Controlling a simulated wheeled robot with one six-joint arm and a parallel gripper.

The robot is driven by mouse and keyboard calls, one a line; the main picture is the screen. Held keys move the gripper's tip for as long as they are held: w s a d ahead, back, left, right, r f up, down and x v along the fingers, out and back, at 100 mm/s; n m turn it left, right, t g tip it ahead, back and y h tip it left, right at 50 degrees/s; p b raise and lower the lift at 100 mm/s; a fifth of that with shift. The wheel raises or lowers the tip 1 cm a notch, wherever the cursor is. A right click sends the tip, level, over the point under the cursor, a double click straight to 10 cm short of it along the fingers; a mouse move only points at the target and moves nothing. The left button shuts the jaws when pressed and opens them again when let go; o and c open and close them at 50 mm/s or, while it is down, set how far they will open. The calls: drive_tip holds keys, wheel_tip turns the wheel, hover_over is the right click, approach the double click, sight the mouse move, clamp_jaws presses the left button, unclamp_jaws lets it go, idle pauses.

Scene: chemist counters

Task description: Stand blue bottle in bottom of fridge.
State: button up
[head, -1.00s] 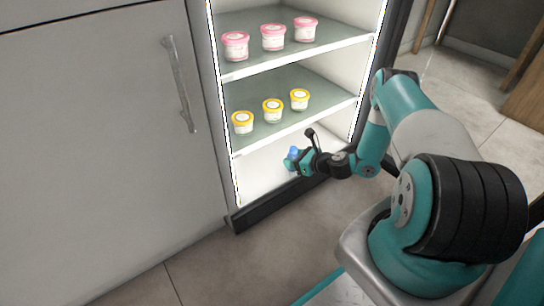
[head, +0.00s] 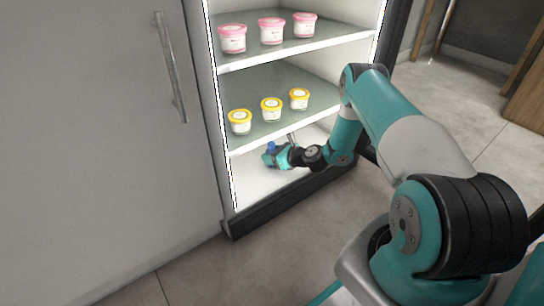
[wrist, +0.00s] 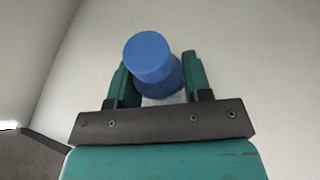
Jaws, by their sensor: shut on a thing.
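The blue bottle (wrist: 150,58) is between the two fingers of my gripper (wrist: 158,85) in the wrist view, its blue cap towards the camera. My gripper is shut on it. In the head view the bottle (head: 271,147) shows as a small blue spot at my gripper (head: 268,157), inside the bottom space of the open fridge (head: 250,192), under the lower shelf. The bottle's lower part is hidden, so I cannot tell whether it touches the fridge floor.
Yellow-lidded jars (head: 271,109) stand on the lower shelf (head: 300,128) just above my gripper. Pink-lidded jars (head: 271,31) stand on the upper shelf. A dark sill (head: 290,200) runs along the fridge's front. A grey cabinet door (head: 100,130) is at left.

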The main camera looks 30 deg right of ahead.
drive_tip(key=shift+f, duration=0.2)
drive_tip(key=o, duration=1)
drive_tip(key=shift+r, duration=0.3)
drive_tip(key=p+v, duration=0.3)
drive_tip(key=v, duration=0.1)
drive_tip(key=shift+s+d, duration=0.2)
drive_tip(key=shift+s, duration=0.1)
drive_tip(key=s+d+p, duration=0.1)
drive_tip(key=s, duration=0.1)
drive_tip(key=s+d+p, duration=0.1)
drive_tip(key=s+p, duration=0.1)
drive_tip(key=s, duration=0.1)
drive_tip(key=s+d+p, duration=0.1)
drive_tip(key=s, duration=0.2)
drive_tip(key=shift+s+f+p, duration=0.2)
drive_tip(key=shift+p, duration=0.1)
drive_tip(key=shift+s+d+f, duration=0.15)
drive_tip(key=shift+s+d, duration=0.05)
drive_tip(key=shift+s, duration=0.5)
